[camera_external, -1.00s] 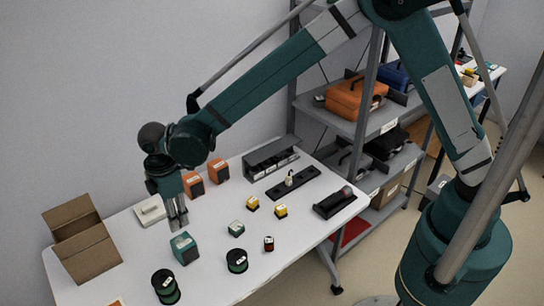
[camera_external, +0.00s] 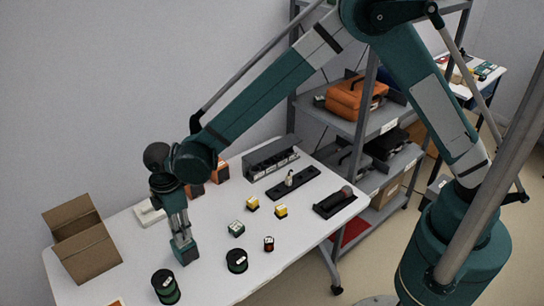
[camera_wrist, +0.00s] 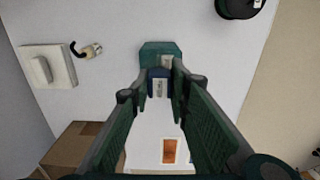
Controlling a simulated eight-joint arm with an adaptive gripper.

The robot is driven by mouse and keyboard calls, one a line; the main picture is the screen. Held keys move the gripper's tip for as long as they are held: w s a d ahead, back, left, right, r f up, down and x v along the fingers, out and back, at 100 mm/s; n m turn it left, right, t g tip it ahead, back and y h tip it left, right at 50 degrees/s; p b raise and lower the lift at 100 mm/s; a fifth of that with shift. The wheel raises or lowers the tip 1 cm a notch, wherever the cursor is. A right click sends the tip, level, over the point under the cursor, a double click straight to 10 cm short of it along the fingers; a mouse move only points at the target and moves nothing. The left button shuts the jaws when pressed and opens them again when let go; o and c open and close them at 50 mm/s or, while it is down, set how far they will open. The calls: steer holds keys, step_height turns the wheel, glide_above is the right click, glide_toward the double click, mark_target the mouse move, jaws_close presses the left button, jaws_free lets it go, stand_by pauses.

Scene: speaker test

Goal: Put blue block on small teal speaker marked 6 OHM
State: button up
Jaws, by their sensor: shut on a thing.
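A dark blue block (camera_wrist: 158,74) with a pale label shows between my fingertips in the wrist view. My gripper (camera_external: 183,236) is shut on it, low over a larger teal box (camera_external: 185,253) near the table's left front. In the wrist view that teal box (camera_wrist: 160,48) lies just beyond the block. I cannot tell whether they touch. A smaller teal box with a pale top (camera_external: 236,229) stands apart to the right. Labels are too small to read, so I cannot tell which teal box is marked 6 OHM. The block is hidden in the external view.
Black-and-green round items (camera_external: 166,288) and (camera_external: 237,261) stand in front. An open cardboard box (camera_external: 88,255) is at left. Two yellow boxes (camera_external: 252,203), (camera_external: 281,211) and a red one (camera_external: 269,244) stand right. Orange boxes (camera_external: 219,171) are behind.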

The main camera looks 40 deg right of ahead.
steer(key=shift+f, duration=0.3)
steer(key=shift+f, duration=0.15)
steer(key=o, duration=0.9)
steer(key=shift+r, duration=0.2)
step_height(320, 180, up, 12)
steer(key=shift+p, duration=0.3)
stand_by(0.5)
